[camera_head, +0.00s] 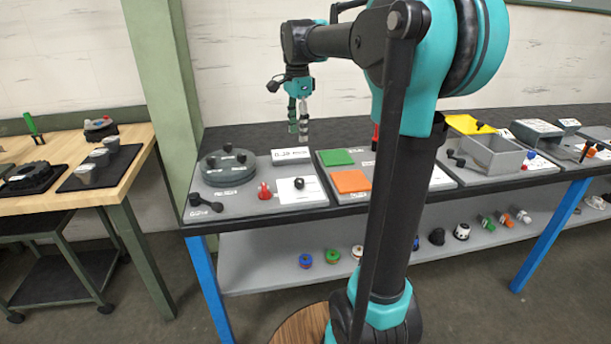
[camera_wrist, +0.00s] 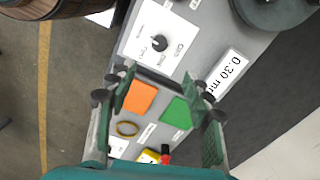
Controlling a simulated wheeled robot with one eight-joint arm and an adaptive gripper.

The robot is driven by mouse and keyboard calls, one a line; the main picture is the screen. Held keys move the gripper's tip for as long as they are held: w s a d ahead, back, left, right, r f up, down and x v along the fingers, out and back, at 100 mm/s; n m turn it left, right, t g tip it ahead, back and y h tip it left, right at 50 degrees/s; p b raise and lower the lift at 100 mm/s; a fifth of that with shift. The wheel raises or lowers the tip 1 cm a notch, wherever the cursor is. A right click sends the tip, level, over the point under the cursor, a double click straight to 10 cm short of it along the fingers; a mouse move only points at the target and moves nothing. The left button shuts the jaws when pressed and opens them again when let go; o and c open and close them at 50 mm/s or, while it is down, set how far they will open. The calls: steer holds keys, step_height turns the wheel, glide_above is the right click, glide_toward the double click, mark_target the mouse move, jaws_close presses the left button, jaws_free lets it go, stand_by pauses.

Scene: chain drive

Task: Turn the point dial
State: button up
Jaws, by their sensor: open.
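The point dial is a small black knob on a white marked plate. In the head view the knob (camera_head: 299,183) sits on the left grey board of the bench. It also shows in the wrist view (camera_wrist: 160,42), with its plate (camera_wrist: 137,52) around it. My gripper (camera_head: 298,118) hangs in the air above the back of that board, fingers pointing down, apart from the knob. In the wrist view my gripper (camera_wrist: 160,92) has its fingers spread with nothing between them. The knob lies beyond the fingertips there, and its plate's small print is unreadable.
A white 0.30 mm sign (camera_wrist: 231,74) stands beside the plate. A round grey disc with knobs (camera_head: 227,165), a red piece (camera_head: 264,190) and a black lever (camera_head: 205,203) share the board. Green (camera_head: 336,157) and orange (camera_head: 351,181) squares lie to the right.

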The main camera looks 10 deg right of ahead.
mark_target(299, 180)
step_height(299, 180, down, 17)
steer(key=shift+f, duration=0.15)
stand_by(0.4)
steer(key=c, duration=1.2)
